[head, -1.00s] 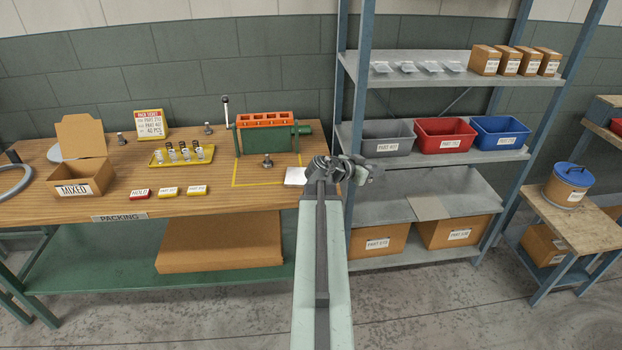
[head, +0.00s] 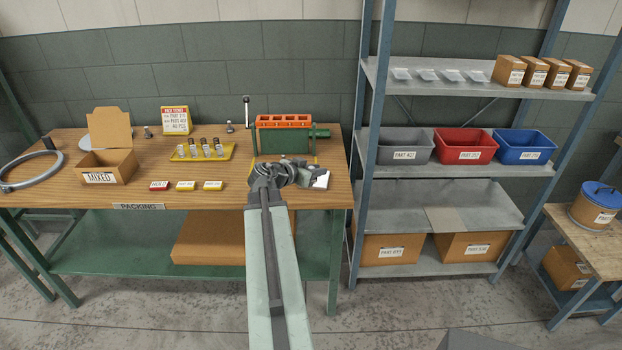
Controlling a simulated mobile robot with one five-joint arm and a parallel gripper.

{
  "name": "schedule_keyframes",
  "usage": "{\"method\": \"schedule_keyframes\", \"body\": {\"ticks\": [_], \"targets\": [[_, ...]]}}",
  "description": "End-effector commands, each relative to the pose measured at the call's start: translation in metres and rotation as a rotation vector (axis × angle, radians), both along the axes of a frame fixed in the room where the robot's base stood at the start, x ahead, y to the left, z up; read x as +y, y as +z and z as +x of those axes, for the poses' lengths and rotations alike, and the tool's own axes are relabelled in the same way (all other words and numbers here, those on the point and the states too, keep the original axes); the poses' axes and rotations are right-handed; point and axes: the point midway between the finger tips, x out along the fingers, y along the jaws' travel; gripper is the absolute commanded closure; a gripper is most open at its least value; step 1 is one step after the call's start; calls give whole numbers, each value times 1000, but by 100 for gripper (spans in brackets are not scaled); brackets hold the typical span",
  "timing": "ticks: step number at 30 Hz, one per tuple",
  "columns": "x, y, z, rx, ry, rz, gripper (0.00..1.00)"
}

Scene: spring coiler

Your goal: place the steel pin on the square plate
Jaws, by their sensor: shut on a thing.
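My gripper (head: 312,173) is at the end of my arm, over the right front part of the wooden bench, shut on a small grey thing. I take this to be the steel pin, but it is too small and dark to make out apart from the jaws.
A green machine with an orange top (head: 284,122) stands behind my gripper. To the left are a yellow tray (head: 228,155), red and yellow labels (head: 185,186) and a cardboard box (head: 118,167). A blue-framed shelf (head: 372,150) with bins rises close on the right.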

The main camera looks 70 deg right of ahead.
Motion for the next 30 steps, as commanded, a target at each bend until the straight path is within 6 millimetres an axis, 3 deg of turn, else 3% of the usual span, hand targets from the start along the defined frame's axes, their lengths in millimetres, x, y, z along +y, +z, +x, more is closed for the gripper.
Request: {"method": "schedule_keyframes", "body": {"ticks": [6, 11, 24, 30], "targets": [[31, -34, 9, 4, -31, -1, 100], [27, -30, 9, 5, -46, -2, 100], [-98, -42, 26, 5, -48, -2, 100], [-118, -43, 28, 4, -47, -2, 100]]}}
